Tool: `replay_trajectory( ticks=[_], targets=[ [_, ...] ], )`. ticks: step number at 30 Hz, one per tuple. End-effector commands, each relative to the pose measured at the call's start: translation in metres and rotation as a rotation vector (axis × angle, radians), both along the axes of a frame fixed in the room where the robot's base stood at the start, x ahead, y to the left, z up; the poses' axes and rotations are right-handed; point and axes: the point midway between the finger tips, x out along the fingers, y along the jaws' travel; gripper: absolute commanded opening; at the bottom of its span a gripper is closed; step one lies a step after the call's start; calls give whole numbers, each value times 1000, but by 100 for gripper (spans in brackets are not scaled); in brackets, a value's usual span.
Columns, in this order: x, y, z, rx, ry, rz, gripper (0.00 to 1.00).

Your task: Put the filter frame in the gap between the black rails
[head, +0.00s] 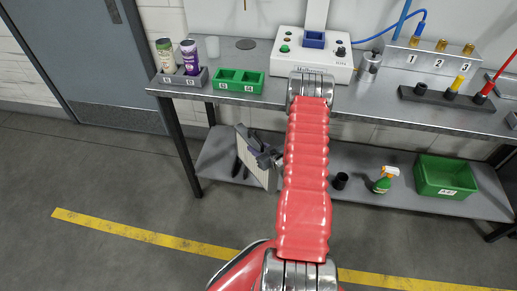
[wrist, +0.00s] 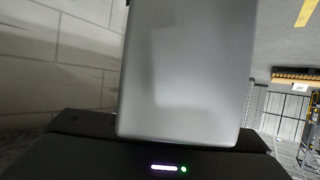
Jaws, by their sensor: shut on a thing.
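My gripper (head: 264,158) is beside the red arm in the head view, in front of the bench's lower shelf. It is shut on a thin, pale panel with a grey edge, which looks like the filter frame (head: 258,172). The panel is tilted and held clear of the floor; the arm hides part of its right side. Dark upright shapes (head: 237,167) show at its left side; I cannot tell whether they are the black rails. In the wrist view a smooth grey surface and a black housing with small lights fill the middle, and no fingertips show.
The steel bench (head: 225,98) carries a can holder (head: 185,78), a green tray (head: 228,88), a white machine (head: 290,66) and a black rack (head: 455,97). The lower shelf (head: 415,203) holds a spray bottle (head: 384,180) and green crate (head: 446,178). The floor at left is clear.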

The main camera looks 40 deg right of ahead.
Motion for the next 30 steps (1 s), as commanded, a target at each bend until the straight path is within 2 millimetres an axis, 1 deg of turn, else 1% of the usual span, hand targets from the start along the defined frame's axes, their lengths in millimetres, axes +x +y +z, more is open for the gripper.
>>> replay_trajectory(
  ticks=[1, 7, 13, 17, 30],
  targets=[
    [1, 2, 4, -1, -3, 0, 0],
    [2, 12, 14, -1, -2, 1, 0],
    [7, 33, 34, -2, -3, 9, 0],
    [11, 54, 53, -3, -3, 17, 0],
    [28, 133, 127, -2, -5, 45, 0]
  ],
)
